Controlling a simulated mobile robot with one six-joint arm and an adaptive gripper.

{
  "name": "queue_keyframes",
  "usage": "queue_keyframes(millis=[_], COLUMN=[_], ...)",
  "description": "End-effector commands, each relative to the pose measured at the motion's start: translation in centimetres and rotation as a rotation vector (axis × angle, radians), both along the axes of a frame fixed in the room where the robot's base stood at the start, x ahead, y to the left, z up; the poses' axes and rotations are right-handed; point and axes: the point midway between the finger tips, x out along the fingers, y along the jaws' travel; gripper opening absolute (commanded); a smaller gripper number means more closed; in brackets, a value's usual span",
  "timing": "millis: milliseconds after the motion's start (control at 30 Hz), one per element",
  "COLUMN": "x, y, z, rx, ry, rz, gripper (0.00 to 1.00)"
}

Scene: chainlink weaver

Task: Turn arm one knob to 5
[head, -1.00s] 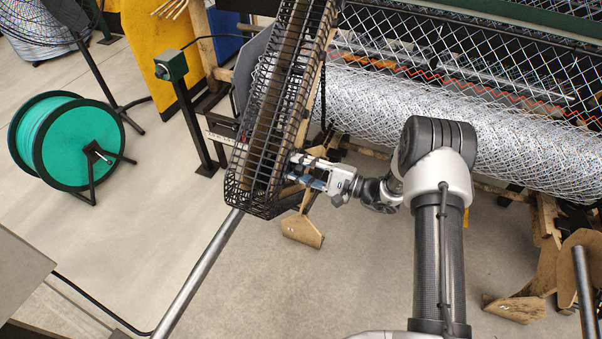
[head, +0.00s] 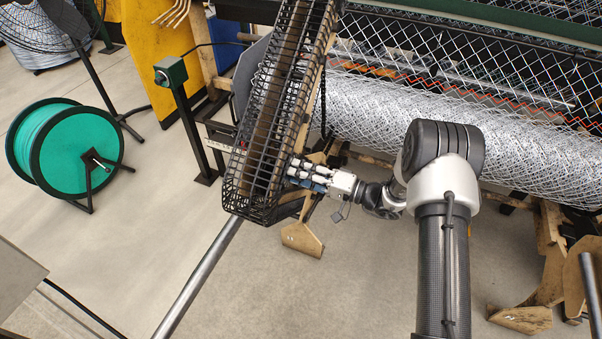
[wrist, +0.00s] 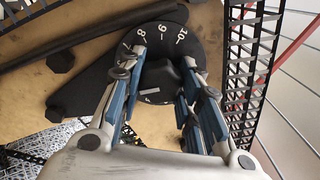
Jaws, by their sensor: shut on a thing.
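The arm one knob (wrist: 160,75) is a black grip in the middle of a dark dial (wrist: 185,45) in the wrist view. White numbers 8, 9 and 10 show along the dial's top edge; its lower part is hidden by my fingers and the 5 cannot be made out. My gripper (wrist: 162,62) has its blue-grey fingers on both sides of the knob, shut on it. A small white mark (wrist: 150,91) shows near the knob's lower end. In the head view my gripper (head: 298,174) reaches to the right side of the black mesh guard (head: 262,160), and the knob is hidden.
Black lattice guard bars (wrist: 258,50) stand close on the right in the wrist view. A wooden plate (wrist: 100,55) carries the dial. A roll of chainlink mesh (head: 480,135) lies behind my arm. A green spool (head: 75,150) stands left on open floor.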

Motion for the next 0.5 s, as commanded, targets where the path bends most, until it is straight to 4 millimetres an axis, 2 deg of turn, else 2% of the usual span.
queue_keyframes(millis=[500], x=[0.0], y=[-0.01], z=[-0.03], rx=[-0.015], ry=[-0.039], rz=[0.0], gripper=[0.08])
